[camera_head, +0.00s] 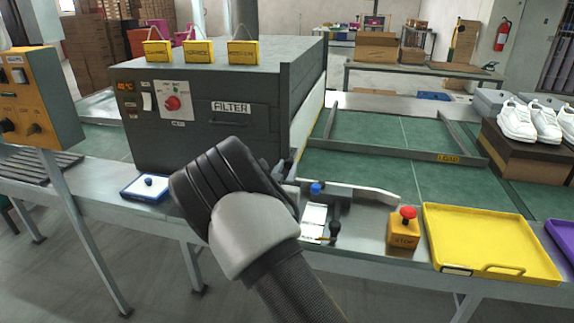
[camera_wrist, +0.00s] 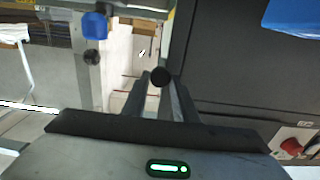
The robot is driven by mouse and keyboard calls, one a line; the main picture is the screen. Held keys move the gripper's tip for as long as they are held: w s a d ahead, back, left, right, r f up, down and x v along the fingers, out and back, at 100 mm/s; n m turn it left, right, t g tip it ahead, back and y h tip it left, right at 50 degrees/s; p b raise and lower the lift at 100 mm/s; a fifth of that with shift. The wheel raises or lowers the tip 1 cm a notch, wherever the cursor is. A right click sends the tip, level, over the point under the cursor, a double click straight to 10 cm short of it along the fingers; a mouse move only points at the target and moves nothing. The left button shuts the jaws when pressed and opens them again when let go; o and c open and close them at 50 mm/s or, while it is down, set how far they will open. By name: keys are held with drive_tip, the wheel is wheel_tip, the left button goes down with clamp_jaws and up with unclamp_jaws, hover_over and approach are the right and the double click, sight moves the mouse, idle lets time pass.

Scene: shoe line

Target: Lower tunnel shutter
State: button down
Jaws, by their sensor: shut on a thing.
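The dark grey tunnel (camera_head: 215,110) stands on the line at centre left in the head view, with a FILTER label on its front. A pale panel (camera_head: 308,112) shows at its right end, apparently the shutter; I cannot tell how far down it is. My gripper is mostly hidden behind my wrist in the head view. In the wrist view my gripper (camera_wrist: 160,88) is shut on a round-ended black handle (camera_wrist: 160,76) beside the tunnel's dark wall (camera_wrist: 240,70). The handle's link to the shutter is hidden.
A blue knob (camera_head: 316,188) and a black lever (camera_head: 335,215) stand just right of my wrist. A red stop button (camera_head: 407,213) on a yellow box and a yellow tray (camera_head: 490,240) are further right. Yellow signs (camera_head: 200,50) stand on the tunnel.

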drive_tip(key=shift+f+b, duration=0.35)
drive_tip(key=shift+f, duration=0.75)
drive_tip(key=shift+s+f, duration=0.1)
drive_tip(key=c, duration=1.4)
unclamp_jaws()
drive_tip(key=shift+c, duration=0.2)
drive_tip(key=p+v, duration=0.2)
drive_tip(key=v, duration=1.5)
drive_tip(key=shift+s, duration=0.1)
